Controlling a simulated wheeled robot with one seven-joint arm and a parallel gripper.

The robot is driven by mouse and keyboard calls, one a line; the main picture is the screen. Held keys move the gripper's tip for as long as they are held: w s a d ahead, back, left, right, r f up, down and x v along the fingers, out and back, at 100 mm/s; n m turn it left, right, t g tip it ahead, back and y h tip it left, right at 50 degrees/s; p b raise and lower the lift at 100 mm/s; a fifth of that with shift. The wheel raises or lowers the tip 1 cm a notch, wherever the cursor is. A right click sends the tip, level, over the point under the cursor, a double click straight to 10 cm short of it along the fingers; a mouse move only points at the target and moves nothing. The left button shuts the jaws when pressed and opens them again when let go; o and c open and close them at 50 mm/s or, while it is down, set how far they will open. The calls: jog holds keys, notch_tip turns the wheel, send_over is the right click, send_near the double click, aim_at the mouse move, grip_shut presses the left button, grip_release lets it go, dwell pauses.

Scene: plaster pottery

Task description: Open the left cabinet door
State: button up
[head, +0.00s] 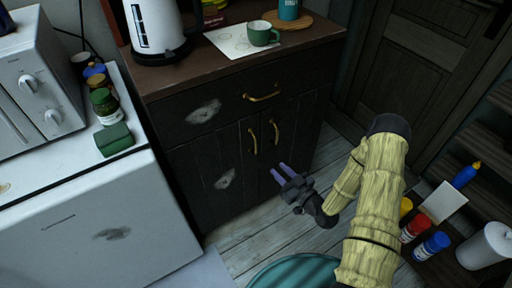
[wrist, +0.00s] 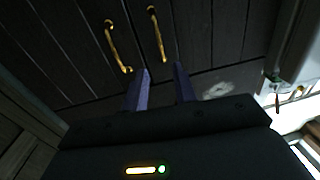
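The dark wooden cabinet (head: 190,165) has two lower doors with brass handles. The left door (head: 205,185) has a pale worn patch and a vertical handle (head: 253,141) near its inner edge. The right door's handle (head: 276,131) is beside it. My gripper (head: 280,170) is in front of the doors, below the handles, open and empty. In the wrist view, which looks turned over, the left door's handle (wrist: 156,35) is the right one, ahead of my gripper (wrist: 161,76). Neither finger visibly touches a handle. Both doors look shut.
A drawer with a brass handle (head: 262,97) is above the doors. A white fridge (head: 95,225) stands close on the left. A teal round top (head: 295,272) is at the bottom. Shelves with paint bottles (head: 416,228) are on the right. Plank floor lies before the cabinet.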

aim_at(256, 147)
jog(key=x, duration=1.4)
jog(key=shift+w+a+b, duration=0.1)
jog(key=shift+w+b, duration=0.05)
jog(key=shift+b, duration=0.25)
grip_shut()
